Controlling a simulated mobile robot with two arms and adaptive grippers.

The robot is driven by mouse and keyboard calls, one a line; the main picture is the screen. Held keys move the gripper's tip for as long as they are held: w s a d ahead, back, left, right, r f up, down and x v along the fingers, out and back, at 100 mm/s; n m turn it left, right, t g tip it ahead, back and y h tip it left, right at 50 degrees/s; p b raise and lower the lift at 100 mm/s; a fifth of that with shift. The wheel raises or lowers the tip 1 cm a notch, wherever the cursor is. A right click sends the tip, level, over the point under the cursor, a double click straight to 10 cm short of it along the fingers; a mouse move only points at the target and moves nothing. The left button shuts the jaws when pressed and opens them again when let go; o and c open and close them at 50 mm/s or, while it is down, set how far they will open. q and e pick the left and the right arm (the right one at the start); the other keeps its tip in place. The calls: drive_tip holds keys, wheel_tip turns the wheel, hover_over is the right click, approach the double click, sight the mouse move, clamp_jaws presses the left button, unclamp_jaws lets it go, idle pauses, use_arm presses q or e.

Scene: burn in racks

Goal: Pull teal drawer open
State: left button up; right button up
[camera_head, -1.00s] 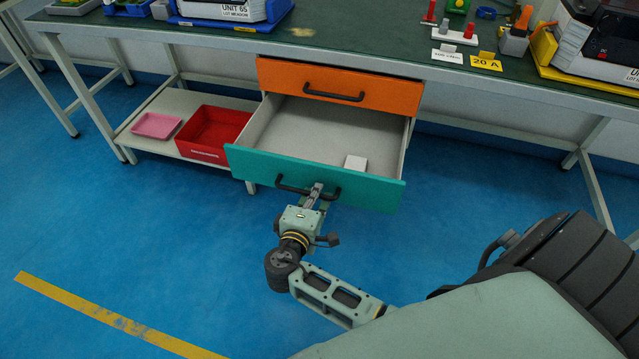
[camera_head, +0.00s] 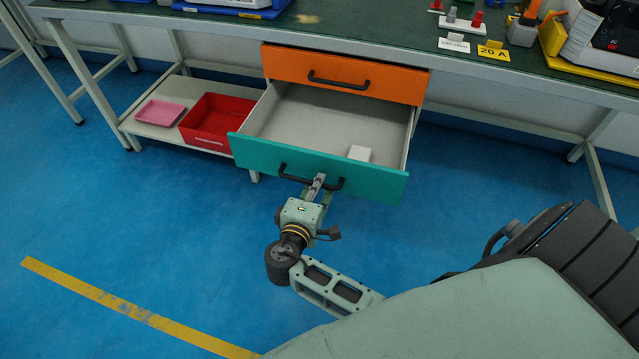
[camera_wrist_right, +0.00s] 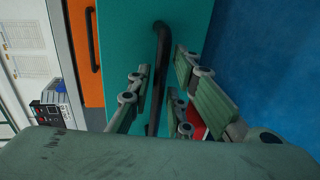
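The teal drawer (camera_head: 370,184) stands pulled well out under the bench, so its pale interior shows in the head view. It has a black bar handle (camera_head: 295,178) on its front. My right gripper (camera_head: 317,182) is at this handle. In the right wrist view, the fingers of my right gripper (camera_wrist_right: 162,78) are apart, on either side of the black handle (camera_wrist_right: 161,45), with gaps beside it. The teal front (camera_wrist_right: 125,40) fills the middle of that view. My left gripper is not in view.
A closed orange drawer (camera_head: 390,81) sits above the teal one. A small white block (camera_head: 360,153) lies inside the teal drawer. A red bin (camera_head: 212,122) and a pink tray (camera_head: 160,112) stand on the shelf to the left. The blue floor in front is clear.

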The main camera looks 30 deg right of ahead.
drive_tip(key=v, duration=1.1)
drive_tip(key=shift+d+f, duration=0.1)
